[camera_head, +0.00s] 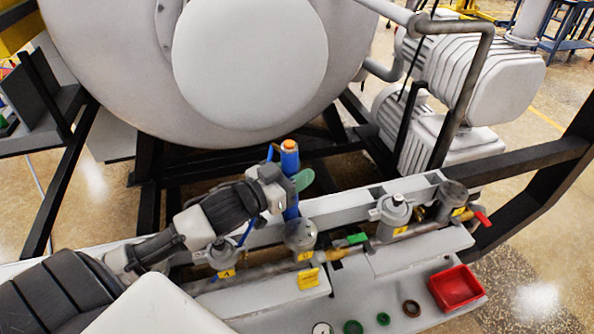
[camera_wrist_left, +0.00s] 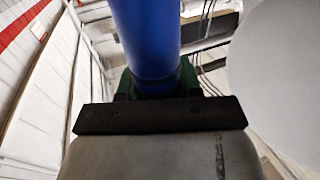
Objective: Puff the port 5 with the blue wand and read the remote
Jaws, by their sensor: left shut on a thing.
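The blue wand (camera_head: 290,165) stands nearly upright, with an orange tip at its upper end. My left gripper (camera_head: 286,187) is shut on it, with a green part showing beside the wand. In the left wrist view the wand (camera_wrist_left: 147,40) rises from between the jaws. The wand's lower end is close to a round grey fitting (camera_head: 300,235) on the rail; I cannot tell whether they touch. Several grey ports with yellow tags line the rail, including one (camera_head: 394,210) at the right. The tag numbers are too small to read surely. I cannot make out port 5 or the remote. My right gripper is not in view.
A red-handled valve (camera_head: 482,218) is at the rail's right end. The large furnace body (camera_head: 250,60) and black frame stand behind the rail.

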